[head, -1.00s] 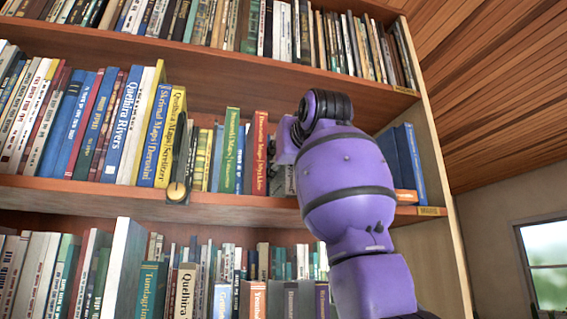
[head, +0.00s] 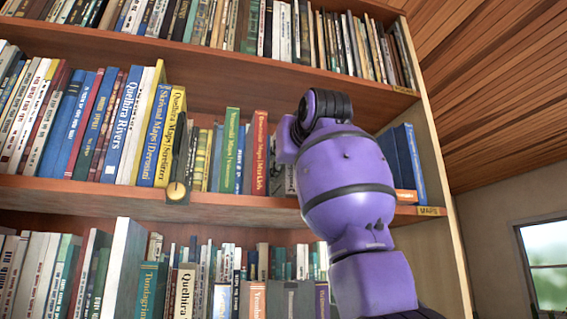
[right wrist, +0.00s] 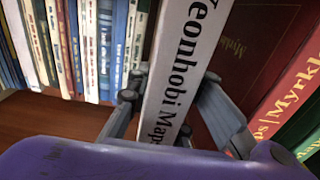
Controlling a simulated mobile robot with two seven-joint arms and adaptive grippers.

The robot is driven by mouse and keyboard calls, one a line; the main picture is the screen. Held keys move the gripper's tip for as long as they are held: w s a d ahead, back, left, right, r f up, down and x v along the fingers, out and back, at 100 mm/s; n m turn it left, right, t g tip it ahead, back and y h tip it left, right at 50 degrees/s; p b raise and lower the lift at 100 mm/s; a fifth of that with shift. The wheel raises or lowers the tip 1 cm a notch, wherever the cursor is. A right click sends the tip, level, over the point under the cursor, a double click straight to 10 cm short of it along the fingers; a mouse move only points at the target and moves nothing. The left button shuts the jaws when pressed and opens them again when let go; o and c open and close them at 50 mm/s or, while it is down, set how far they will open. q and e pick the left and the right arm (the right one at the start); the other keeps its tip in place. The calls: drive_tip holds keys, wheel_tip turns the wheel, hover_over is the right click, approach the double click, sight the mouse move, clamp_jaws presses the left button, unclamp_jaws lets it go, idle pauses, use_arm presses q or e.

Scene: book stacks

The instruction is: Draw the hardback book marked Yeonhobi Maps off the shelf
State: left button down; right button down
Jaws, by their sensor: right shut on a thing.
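The Yeonhobi Maps book (right wrist: 185,60) has a white spine with black lettering and fills the middle of the right wrist view. My right gripper (right wrist: 172,98) is shut on it, one finger on each side of the lower spine. The book leans somewhat in that view, and its lower end is partly hidden by my purple wrist. In the head view my right arm reaches up to the middle shelf and hides most of the gripper and the book. My left gripper is not in view.
A red Myrklin book (right wrist: 290,100) stands right of the held book in the right wrist view, and in the head view (head: 259,153). A green book (head: 231,150) is beside it. Blue books (head: 410,165) stand near the shelf's right end. The shelf board (head: 225,203) has a front edge.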

drive_tip(key=r+v, duration=0.1)
drive_tip(key=v, duration=1.6)
